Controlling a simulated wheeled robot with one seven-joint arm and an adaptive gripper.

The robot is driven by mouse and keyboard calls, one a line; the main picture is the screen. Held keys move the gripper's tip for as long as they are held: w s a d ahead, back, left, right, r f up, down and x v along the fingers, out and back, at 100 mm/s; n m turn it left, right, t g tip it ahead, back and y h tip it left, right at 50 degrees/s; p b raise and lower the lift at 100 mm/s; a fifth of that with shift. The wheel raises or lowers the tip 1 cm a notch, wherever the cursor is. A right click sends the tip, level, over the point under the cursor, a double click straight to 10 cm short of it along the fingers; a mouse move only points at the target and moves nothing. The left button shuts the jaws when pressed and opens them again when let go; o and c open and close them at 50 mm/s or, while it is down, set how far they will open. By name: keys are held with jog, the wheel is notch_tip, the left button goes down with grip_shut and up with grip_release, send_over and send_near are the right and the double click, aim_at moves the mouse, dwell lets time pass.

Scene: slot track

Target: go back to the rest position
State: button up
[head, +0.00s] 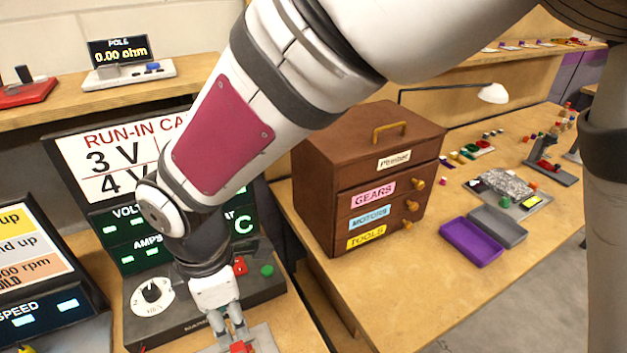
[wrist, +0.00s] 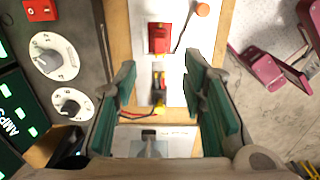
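My gripper (head: 238,332) is low in the head view, pointing down in front of the run-in panel, just above a red part (head: 241,347) at the picture's bottom edge. In the wrist view my gripper (wrist: 163,95) is open, with its two green-padded fingers well apart. Nothing is held between them. Below and between the fingers, a small dark and yellow part (wrist: 158,82) with red and yellow wires lies on a pale plate. A red block (wrist: 160,38) sits farther up on the same plate.
The run-in panel (head: 152,292) with knob and buttons stands close beside my gripper. A brown drawer cabinet (head: 330,190) is to the right. Beyond it are a purple tray (head: 471,242), a grey tray (head: 498,227) and a lamp (head: 493,93). The right bench's front is clear.

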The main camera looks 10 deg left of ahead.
jog(key=w+d+r+m+t, duration=0.1)
jog(key=w+d+r+m, duration=0.25)
jog(key=d, duration=0.35)
jog(key=w+d+r+m+t, duration=0.1)
jog(key=w+d+r+m, duration=0.1)
jog(key=d+r+m, duration=0.4)
jog(key=w+d+r+m+t, duration=0.1)
jog(key=w+d+r+m, duration=0.2)
jog(key=d, duration=0.6)
jog(key=s+d+r+m+t, duration=0.1)
jog(key=s+d+r+m, duration=0.1)
jog(key=s+d+m, duration=0.2)
jog(key=s+d+r+m+t, duration=0.1)
jog(key=s+d+r+m, duration=0.2)
jog(key=d+m, duration=0.6)
jog(key=shift+s+d, duration=0.55)
jog(key=shift+d, duration=1.4)
jog(key=shift+m, duration=0.25)
